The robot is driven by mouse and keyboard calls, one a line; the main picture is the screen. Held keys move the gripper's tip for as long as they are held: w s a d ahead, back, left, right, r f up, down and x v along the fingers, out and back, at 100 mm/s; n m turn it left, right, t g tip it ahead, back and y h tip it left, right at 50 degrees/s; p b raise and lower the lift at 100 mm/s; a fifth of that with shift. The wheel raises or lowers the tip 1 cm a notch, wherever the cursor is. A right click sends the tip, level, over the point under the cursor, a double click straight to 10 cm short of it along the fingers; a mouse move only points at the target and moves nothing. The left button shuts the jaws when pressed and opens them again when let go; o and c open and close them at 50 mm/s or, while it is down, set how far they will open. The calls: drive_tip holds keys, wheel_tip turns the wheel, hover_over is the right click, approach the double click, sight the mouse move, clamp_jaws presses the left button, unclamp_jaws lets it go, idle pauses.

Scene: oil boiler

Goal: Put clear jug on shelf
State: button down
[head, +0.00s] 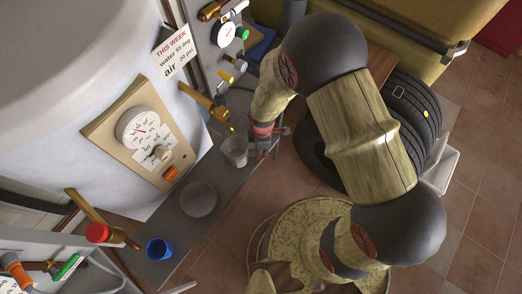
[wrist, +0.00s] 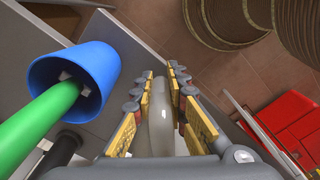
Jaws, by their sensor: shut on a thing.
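The clear jug (head: 235,150) looks like a small grey, see-through cup at the upper end of the shelf in the head view. My gripper (head: 264,133) is just to its right. In the wrist view a pale translucent part of the jug (wrist: 161,120) stands between the two yellow-padded fingers of my gripper (wrist: 160,103), which is shut on it. The shelf (head: 178,228) is a narrow grey strip along the front of the boiler. I cannot tell whether the jug touches the shelf. Much of the jug is hidden in the wrist view.
A grey disc (head: 198,199) and a blue cup (head: 158,249) are on the shelf. A brass valve (head: 208,106) projects close above the jug. A blue cup-shaped thing (wrist: 72,75) with a green bar is left of my fingers. Tyres (head: 412,118) stand at right.

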drive_tip(key=shift+f, duration=0.15)
drive_tip(key=c, duration=1.8)
unclamp_jaws()
drive_tip(key=shift+o, duration=0.2)
